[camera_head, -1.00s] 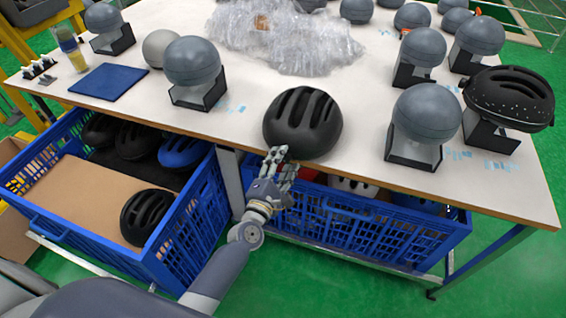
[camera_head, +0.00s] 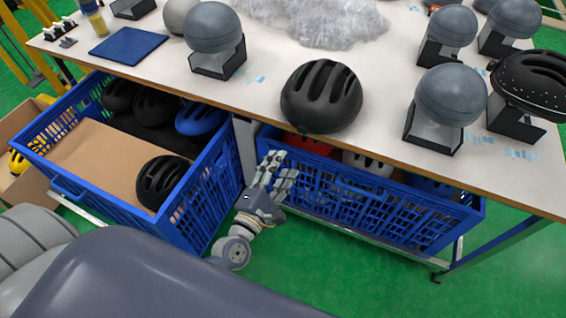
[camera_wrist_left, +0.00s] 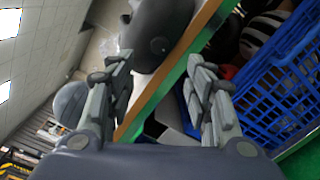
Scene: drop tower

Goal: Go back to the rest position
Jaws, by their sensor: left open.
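My left gripper (camera_head: 275,174) is open and empty in the head view. It hangs in front of the table's near edge, over the left end of the right blue crate (camera_head: 350,198). In the left wrist view its two fingers (camera_wrist_left: 163,88) are spread apart with nothing between them. A black helmet (camera_head: 321,97) rests on the table (camera_head: 265,108) near the front edge, above and right of the gripper and apart from it. A dark helmet (camera_wrist_left: 160,32) also shows beyond the fingers in the left wrist view. My right gripper is not in view.
The left blue crate (camera_head: 208,190) holds cardboard and several helmets, one black (camera_head: 160,182) at the front. Grey head forms (camera_head: 450,95) stand on the table, one with a black helmet (camera_head: 532,84). Clear plastic wrap (camera_head: 315,22) lies at the back. Green floor is clear in front.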

